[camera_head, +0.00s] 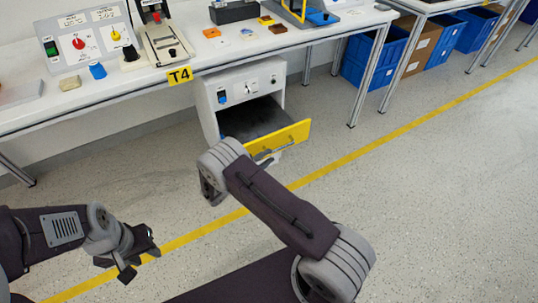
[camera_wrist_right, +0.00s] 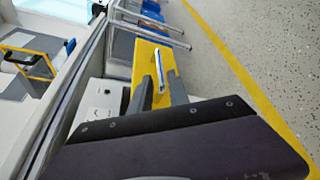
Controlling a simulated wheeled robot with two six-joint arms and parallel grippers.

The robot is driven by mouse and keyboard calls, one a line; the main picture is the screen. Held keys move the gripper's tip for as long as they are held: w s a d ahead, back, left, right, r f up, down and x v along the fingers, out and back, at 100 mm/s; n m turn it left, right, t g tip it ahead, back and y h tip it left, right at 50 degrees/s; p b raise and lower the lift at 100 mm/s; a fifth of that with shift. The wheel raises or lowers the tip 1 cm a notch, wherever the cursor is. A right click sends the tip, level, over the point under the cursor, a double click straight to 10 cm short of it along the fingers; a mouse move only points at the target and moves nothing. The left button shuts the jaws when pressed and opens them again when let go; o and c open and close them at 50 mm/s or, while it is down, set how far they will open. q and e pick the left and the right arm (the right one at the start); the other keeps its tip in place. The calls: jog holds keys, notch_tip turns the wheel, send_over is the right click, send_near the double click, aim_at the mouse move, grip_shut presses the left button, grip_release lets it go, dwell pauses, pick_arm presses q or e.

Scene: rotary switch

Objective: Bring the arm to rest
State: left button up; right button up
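A grey panel (camera_head: 85,40) on the table carries a red rotary knob (camera_head: 78,43) and a yellow one (camera_head: 115,36). My left gripper (camera_head: 138,257) is low at the left, over the floor, open and empty. My right arm extends towards the cabinet under the table. My right gripper (camera_wrist_right: 160,84) shows its two fingers apart in the right wrist view, with the handle (camera_wrist_right: 158,68) of the yellow drawer front in line between them. I cannot tell whether they touch it. In the head view its fingers are mostly hidden behind the wrist.
The white cabinet (camera_head: 215,88) has its yellow-fronted drawer (camera_head: 280,140) pulled open, close to my right arm. The white table (camera_head: 200,60) is labelled T4. Blue crates (camera_head: 375,60) stand at the back right. Speckled floor with a yellow line (camera_head: 400,135) is clear at the right.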

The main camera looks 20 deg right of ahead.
jog(key=s+d+r+m+g+y, duration=0.1)
jog(key=s+r+m+g+y, duration=0.2)
jog(key=s, duration=0.5)
jog(key=s+r+m+g+y, duration=0.1)
jog(key=s+m+g+y, duration=0.3)
jog(key=s, duration=0.3)
jog(key=s+a+r+m+t+y, duration=0.2)
jog(key=s+a+r+m+y, duration=0.25)
jog(key=s+a+y, duration=0.3)
notch_tip(320, 180, up, 32)
jog(key=p, duration=3.1)
jog(key=shift+w+a, duration=0.2)
jog(key=shift+a, duration=0.2)
